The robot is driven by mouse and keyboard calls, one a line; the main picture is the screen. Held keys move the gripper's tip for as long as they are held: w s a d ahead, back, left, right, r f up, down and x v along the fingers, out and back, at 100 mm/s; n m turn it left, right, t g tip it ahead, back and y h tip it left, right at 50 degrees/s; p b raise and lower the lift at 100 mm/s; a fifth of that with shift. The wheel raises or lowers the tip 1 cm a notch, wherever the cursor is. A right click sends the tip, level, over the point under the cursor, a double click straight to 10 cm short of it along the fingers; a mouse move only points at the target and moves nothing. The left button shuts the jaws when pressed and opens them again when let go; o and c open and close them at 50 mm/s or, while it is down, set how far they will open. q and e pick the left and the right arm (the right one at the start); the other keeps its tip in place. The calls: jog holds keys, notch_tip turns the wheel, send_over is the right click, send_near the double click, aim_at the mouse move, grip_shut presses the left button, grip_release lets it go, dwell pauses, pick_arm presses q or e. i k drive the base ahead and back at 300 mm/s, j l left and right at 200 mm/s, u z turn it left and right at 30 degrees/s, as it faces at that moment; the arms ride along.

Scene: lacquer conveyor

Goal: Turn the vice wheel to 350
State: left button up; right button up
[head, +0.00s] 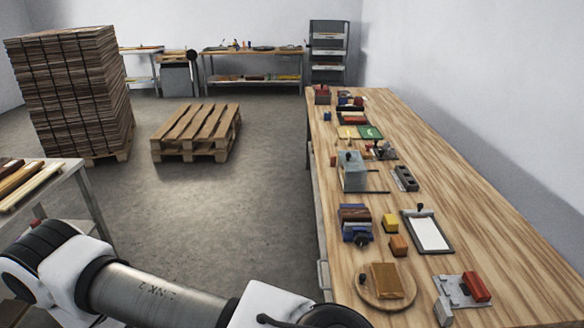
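A small blue and brown device that looks like a vice (355,218) stands near the left edge of the long wooden bench, in the middle of the head view. A dark round part, which may be its wheel (361,241), is on its near side. The wheel's setting and any markings are too small to read. One of my arms crosses the bottom of the view from the left, well in front of the vice. Neither of my grippers is in view.
The wooden bench (483,215) runs along the right wall. Near the vice are a yellow block (390,223), an orange block (398,245), a clipboard (428,232) and a round board (402,300). A grey box (353,175) stands behind. A pallet (197,132) lies on the floor.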

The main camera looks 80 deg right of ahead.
aim_at(360, 240)
jog(key=i+z, duration=0.4)
jog(key=i+j+z, duration=0.1)
jog(key=z, duration=0.25)
jog(key=i+j+z, duration=0.2)
jog(key=i+z, duration=0.2)
